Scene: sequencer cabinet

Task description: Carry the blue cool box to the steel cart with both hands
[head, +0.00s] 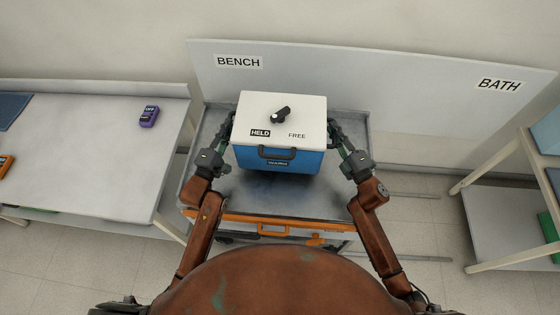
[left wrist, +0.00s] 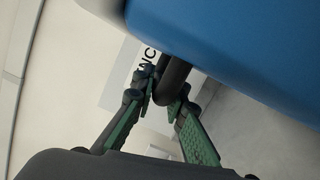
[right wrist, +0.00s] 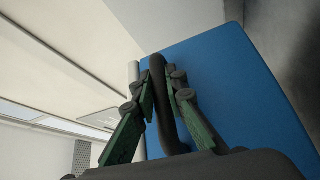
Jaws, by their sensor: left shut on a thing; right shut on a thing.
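The blue cool box (head: 280,160) with a white lid is in the middle of the head view, over the steel cart (head: 270,198). I cannot tell whether it rests on the cart top or hangs just above it. A black knob on the lid sits between the words HELD and FREE. My left gripper (head: 229,124) is shut on the dark side handle, which shows in the left wrist view (left wrist: 172,80). My right gripper (head: 333,130) is shut on the opposite handle, seen in the right wrist view (right wrist: 162,100). The box looks about level.
A grey bench (head: 90,140) on the left carries a purple device (head: 149,116), an orange item (head: 5,166) and a dark blue mat (head: 12,108). A shelf rack (head: 500,220) stands at right. A panel marked BENCH and BATH is behind. The cart's front part is bare.

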